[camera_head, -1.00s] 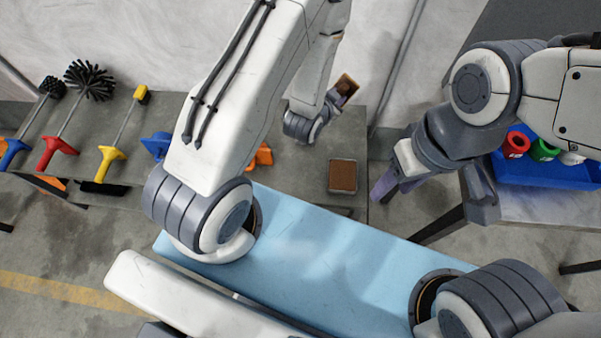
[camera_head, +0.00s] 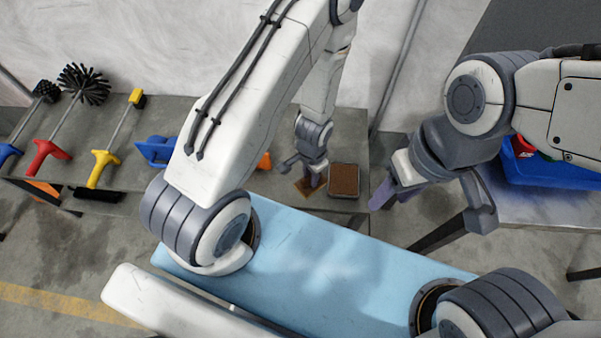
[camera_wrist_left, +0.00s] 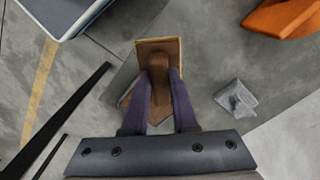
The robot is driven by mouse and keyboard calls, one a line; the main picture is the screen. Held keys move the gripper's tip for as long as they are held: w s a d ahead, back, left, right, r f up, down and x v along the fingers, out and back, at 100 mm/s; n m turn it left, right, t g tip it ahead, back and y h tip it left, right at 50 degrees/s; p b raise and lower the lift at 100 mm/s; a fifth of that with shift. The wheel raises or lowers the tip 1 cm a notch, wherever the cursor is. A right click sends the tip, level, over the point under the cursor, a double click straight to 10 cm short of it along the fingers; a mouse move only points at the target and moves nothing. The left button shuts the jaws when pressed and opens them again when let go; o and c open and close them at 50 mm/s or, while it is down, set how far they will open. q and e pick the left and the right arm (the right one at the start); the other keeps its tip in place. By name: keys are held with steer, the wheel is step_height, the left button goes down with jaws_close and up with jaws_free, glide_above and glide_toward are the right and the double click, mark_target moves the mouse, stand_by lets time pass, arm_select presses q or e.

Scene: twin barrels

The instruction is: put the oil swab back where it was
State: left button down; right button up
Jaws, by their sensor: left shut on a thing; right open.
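The oil swab (camera_head: 303,187) is a brown pad with a tan edge. It is at the front of the grey bench, left of a square metal tray with a brown filling (camera_head: 344,180). My left gripper (camera_head: 316,180) is shut on its brown handle. In the left wrist view, the swab (camera_wrist_left: 172,46) sits between the purple fingers (camera_wrist_left: 160,78). I cannot tell whether the pad touches the bench. My right gripper (camera_head: 388,195) is open and empty, right of the bench.
Brushes with blue, red (camera_head: 46,153) and yellow handles (camera_head: 101,164) lie on the bench's left. A blue tool (camera_head: 155,150) and an orange thing (camera_head: 264,161) lie nearer my arm. A blue bin (camera_head: 550,170) stands at right. A grey block (camera_wrist_left: 236,97) shows in the left wrist view.

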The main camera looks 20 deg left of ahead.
arm_select(q)
steer(key=w+a+f, duration=0.4)
steer(key=a, duration=0.1)
steer(key=shift+w+f, duration=0.1)
steer(key=shift+f, duration=1.8)
steer(key=c, duration=0.7)
jaws_free()
